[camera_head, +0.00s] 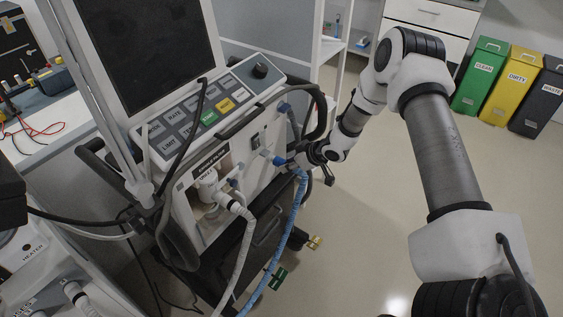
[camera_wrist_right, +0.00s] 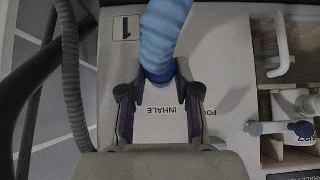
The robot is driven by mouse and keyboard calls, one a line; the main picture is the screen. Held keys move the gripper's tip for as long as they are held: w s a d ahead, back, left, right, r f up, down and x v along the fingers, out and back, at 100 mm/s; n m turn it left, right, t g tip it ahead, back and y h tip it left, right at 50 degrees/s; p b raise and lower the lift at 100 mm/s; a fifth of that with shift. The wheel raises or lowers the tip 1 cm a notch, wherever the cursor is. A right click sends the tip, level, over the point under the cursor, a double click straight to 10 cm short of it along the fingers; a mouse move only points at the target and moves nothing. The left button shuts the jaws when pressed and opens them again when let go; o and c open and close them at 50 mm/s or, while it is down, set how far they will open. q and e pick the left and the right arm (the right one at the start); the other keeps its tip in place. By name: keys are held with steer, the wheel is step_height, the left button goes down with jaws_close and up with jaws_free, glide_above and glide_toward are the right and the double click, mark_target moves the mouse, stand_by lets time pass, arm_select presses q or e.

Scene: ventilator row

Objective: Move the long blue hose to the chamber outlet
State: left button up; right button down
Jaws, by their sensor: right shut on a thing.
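The long blue hose (camera_head: 293,225) hangs in front of the ventilator and runs down out of the picture. My right gripper (camera_head: 296,161) is at its upper end, by the ventilator's front panel. In the right wrist view the gripper (camera_wrist_right: 159,78) is shut on the dark blue cuff of the hose (camera_wrist_right: 166,30), above the label INHALE. I cannot tell whether the cuff is still seated on a port. A heater unit (camera_head: 30,249) stands at the lower left, with white fittings (camera_head: 74,292) on it; I cannot tell which is the chamber outlet. My left gripper is not in view.
The ventilator (camera_head: 205,120) has a dark screen and a button panel. A white hose (camera_head: 241,240) hangs left of the blue one, from a white fitting. A grey hose (camera_wrist_right: 70,75) passes left of my gripper. Bins (camera_head: 510,80) stand far right; the floor before them is clear.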

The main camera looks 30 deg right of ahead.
steer(key=s, duration=0.1)
steer(key=s+d+p, duration=0.1)
steer(key=s+p, duration=0.1)
steer(key=s, duration=0.1)
steer(key=shift+d, duration=0.35)
stand_by(0.3)
